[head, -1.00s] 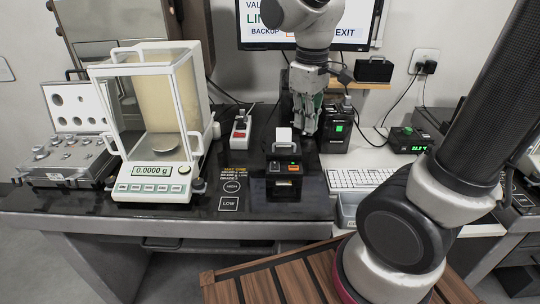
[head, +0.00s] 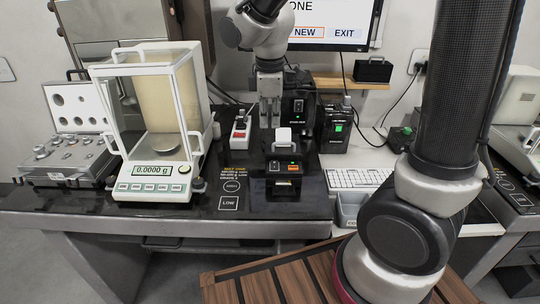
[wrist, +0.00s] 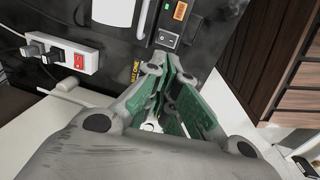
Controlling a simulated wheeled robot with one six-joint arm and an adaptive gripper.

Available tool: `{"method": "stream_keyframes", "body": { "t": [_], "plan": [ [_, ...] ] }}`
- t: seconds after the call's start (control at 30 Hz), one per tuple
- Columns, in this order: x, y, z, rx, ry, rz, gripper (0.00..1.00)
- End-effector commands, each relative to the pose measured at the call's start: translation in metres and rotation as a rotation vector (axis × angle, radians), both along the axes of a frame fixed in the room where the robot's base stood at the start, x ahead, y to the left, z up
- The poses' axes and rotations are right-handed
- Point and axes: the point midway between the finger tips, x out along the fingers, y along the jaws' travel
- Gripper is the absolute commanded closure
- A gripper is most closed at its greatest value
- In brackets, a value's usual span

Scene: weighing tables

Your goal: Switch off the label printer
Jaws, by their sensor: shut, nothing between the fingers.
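The label printer (head: 284,189) is a dark box on the black bench top, with a white label standing at its back, a green light and an orange button. In the wrist view the printer (wrist: 175,52) is at the top, with a grey rocker switch (wrist: 166,40) beside the orange part. My gripper (head: 270,122) is shut and empty, behind and slightly left of the printer in the head view. In the wrist view my gripper's green-padded fingers (wrist: 160,72) point towards the printer's switch side. I cannot tell if the fingertips touch it.
A power strip (head: 240,128) with a red switch stands left of my gripper. The glass-walled balance (head: 157,190) reads 0.0000 g farther left.

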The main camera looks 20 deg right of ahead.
Motion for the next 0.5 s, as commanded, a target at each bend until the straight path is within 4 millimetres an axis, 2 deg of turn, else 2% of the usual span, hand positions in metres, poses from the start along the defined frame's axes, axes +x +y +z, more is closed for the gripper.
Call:
{"method": "stream_keyframes", "body": {
  "t": [0.5],
  "plan": [
    [0.011,-0.004,-0.102,-0.002,0.005,-0.001,1.00]
  ]
}}
